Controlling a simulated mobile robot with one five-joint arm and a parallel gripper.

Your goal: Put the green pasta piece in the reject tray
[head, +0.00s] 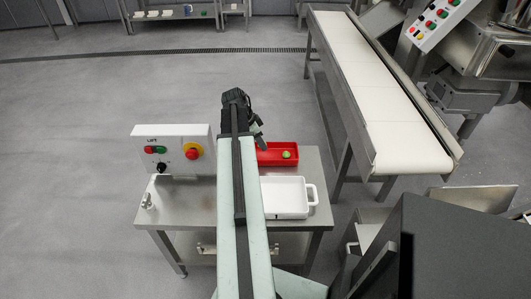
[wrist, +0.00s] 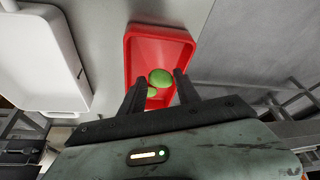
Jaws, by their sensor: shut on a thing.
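The red tray (head: 268,161) stands on the steel table, behind the white dish. A round green pasta piece (head: 287,154) shows at its right side in the head view. In the wrist view the red tray (wrist: 185,38) lies beyond my fingers, and two green pieces show against it. My gripper (wrist: 160,76) is shut on the larger green piece (wrist: 161,77), between its fingertips over the tray. A smaller-looking green piece (wrist: 151,93) shows lower, between the fingers. In the head view my arm hides part of the tray and what my gripper holds.
The white dish (head: 285,196) with handles stands in front of the red tray. A control box (head: 172,148) with buttons stands at the table's left. A white conveyor (head: 375,95) runs at the right. Open floor lies to the left.

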